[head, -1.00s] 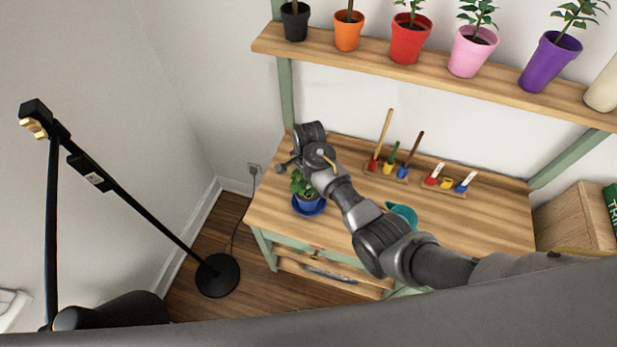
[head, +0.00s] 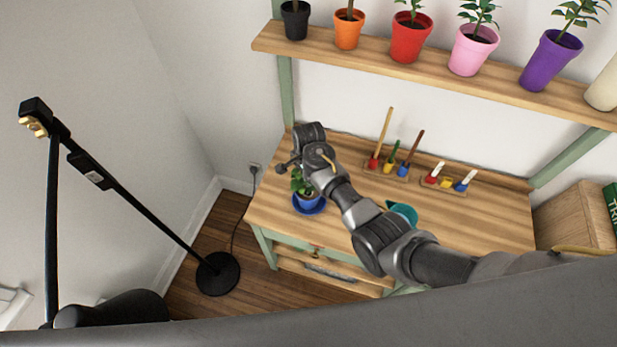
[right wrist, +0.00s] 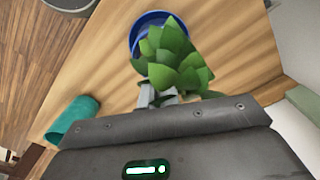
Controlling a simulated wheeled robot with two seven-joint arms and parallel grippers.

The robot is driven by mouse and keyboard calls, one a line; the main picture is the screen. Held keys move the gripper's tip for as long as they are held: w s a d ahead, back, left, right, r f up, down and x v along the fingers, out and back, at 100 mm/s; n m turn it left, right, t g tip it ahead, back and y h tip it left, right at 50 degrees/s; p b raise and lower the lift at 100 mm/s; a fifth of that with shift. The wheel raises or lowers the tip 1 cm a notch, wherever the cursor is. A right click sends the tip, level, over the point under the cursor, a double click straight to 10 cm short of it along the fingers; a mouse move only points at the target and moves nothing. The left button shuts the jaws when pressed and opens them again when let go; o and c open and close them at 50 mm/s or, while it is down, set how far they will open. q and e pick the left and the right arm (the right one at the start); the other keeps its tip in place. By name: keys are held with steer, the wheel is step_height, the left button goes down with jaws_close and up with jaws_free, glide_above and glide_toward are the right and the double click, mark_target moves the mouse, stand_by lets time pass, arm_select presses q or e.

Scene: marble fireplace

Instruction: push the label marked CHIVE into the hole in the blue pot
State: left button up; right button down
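The blue pot (head: 309,203) holds a green leafy plant (head: 297,181) and stands at the left front of the wooden table. In the right wrist view, part of its blue rim or saucer (right wrist: 136,36) shows behind the leaves (right wrist: 176,58). My right gripper (head: 286,167) is beside and above the plant. Light grey finger parts (right wrist: 157,96) show at the leaves' edge, but leaves and the gripper body hide whether they are open or shut. I cannot make out the CHIVE label or the hole. My left gripper is not in view.
A teal cup (head: 404,213) lies right of my forearm. Wooden racks (head: 387,171) and (head: 446,183) with small tools stand at the back of the table. A shelf (head: 420,75) with several potted plants runs above. The table's right side is clear.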

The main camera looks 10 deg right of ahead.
steer(key=shift+f, duration=0.2)
stand_by(0.3)
steer(key=c, duration=1.6)
jaws_free()
steer(key=shift+o, duration=0.2)
steer(key=shift+r, duration=0.1)
steer(key=shift+r, duration=2.4)
